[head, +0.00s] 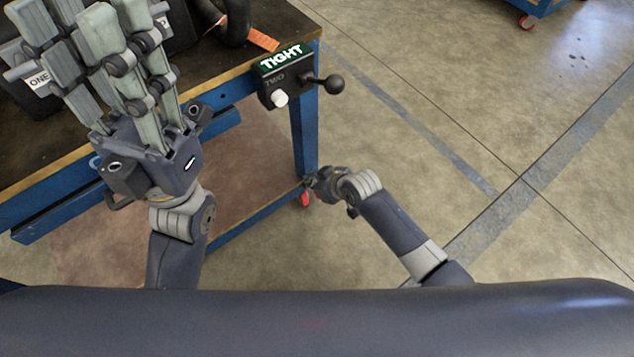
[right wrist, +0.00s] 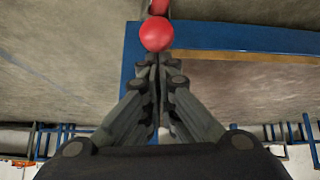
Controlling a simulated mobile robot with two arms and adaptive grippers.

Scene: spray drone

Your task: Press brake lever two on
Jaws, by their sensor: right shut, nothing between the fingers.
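A black box marked TWO (head: 281,88) is fixed at the table corner, with a green TIGHT sign, a white knob and a lever ending in a black ball (head: 334,84). Low by the table leg, a red part (head: 305,199) shows beside my right gripper (head: 313,182). In the right wrist view that gripper (right wrist: 154,62) is shut and empty, its tips pointing at a red ball (right wrist: 156,33); whether they touch is unclear. I cannot tell which red or black lever is brake lever two. My left gripper (head: 90,25) is raised over the table, fingers spread and empty.
The blue-framed table (head: 304,135) with a dark top stands at the left, and its lower shelf (head: 250,165) is brownish. A ONE label (head: 39,82) shows behind the left gripper. The floor at the right is clear, with another blue wheeled frame (head: 540,6) far off.

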